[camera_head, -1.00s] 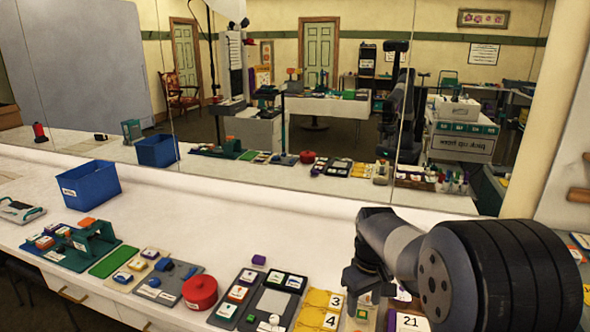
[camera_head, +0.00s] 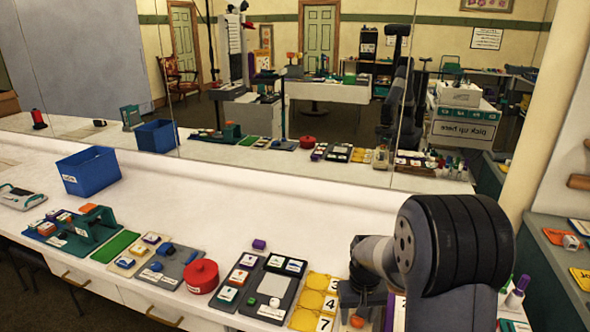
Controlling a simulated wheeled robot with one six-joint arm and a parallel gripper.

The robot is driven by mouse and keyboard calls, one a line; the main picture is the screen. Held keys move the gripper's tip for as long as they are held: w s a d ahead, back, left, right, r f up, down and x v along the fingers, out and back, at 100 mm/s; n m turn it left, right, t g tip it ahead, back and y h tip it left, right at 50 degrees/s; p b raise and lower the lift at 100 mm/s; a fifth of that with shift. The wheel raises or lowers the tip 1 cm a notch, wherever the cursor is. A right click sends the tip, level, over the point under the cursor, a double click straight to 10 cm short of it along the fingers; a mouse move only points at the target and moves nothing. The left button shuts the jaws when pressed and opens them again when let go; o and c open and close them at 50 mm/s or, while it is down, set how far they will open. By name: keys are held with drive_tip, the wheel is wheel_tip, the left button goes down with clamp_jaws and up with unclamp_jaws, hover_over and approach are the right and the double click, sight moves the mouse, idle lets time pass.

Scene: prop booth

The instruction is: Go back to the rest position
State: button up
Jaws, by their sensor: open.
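My gripper (camera_head: 358,305) is at the lower right, under my bent arm, low over the counter (camera_head: 230,215). It sits just right of the yellow number board (camera_head: 318,296). Its fingers are dark and partly lost against the arm, and I see nothing held between them. A small orange piece (camera_head: 357,321) lies below it on the counter. My arm hides part of the counter's right end.
Along the counter stand a blue bin (camera_head: 89,171), a red round pot (camera_head: 202,276), a green mat (camera_head: 116,246) and several boards with blocks. A mirror (camera_head: 290,110) runs behind the counter. A side counter (camera_head: 560,265) is at right.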

drive_tip(key=m, duration=0.6)
drive_tip(key=shift+p, duration=0.35)
drive_tip(key=m, duration=0.4)
drive_tip(key=shift+p, duration=0.4)
drive_tip(key=m, duration=0.3)
drive_tip(key=shift+r+p, duration=0.1)
drive_tip(key=shift+p, duration=0.2)
drive_tip(key=shift+r, duration=2.2)
drive_tip(key=shift+r, duration=0.1)
